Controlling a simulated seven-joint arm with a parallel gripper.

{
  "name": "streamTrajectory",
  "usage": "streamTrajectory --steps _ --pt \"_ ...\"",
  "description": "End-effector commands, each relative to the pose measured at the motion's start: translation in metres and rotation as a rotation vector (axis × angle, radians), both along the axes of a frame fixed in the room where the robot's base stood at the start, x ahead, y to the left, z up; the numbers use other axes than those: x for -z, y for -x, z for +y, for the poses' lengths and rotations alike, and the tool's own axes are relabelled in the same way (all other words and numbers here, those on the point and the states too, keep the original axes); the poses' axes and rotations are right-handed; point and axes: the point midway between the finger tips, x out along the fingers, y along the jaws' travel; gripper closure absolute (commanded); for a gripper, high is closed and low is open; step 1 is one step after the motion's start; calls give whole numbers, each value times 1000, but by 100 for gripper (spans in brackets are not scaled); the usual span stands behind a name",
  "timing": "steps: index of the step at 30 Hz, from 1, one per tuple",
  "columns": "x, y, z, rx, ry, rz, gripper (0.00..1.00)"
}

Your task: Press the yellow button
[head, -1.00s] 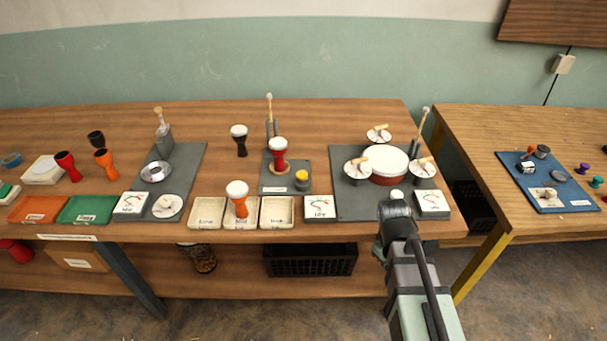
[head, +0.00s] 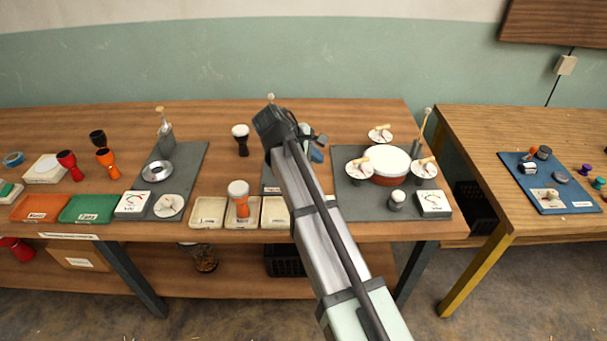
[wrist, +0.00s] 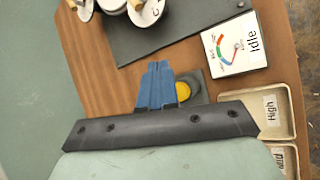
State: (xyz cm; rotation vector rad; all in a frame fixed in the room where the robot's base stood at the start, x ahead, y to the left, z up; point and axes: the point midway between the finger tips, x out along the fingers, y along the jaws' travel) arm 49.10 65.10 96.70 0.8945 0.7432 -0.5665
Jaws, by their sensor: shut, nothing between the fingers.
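The yellow button (wrist: 183,91) shows in the wrist view on a dark base, just right of my fingers and partly hidden behind them. In the head view my arm hides the button. My gripper (wrist: 156,82) has blue fingers that are shut together with nothing between them. In the head view a bit of the blue fingers (head: 317,154) shows beyond my wrist, over the grey mat of the button's station. The fingers look close to the button, but I cannot tell their height above it or whether they touch.
A dial card marked Idle (wrist: 235,46) and a tray marked High (wrist: 271,108) lie close by. A drum (head: 390,165) with small cymbals stands on a grey mat to the right. A goblet drum (head: 239,198) stands in a middle tray. Another drum (head: 241,138) stands behind.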

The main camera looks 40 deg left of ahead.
Motion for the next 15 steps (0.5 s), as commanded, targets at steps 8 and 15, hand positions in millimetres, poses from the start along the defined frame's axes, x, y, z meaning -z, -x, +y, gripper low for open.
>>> streamTrajectory --steps 8,15 --pt "-25 2 49 -95 65 -90 100" --pt "-28 3 53 -106 73 -102 100"
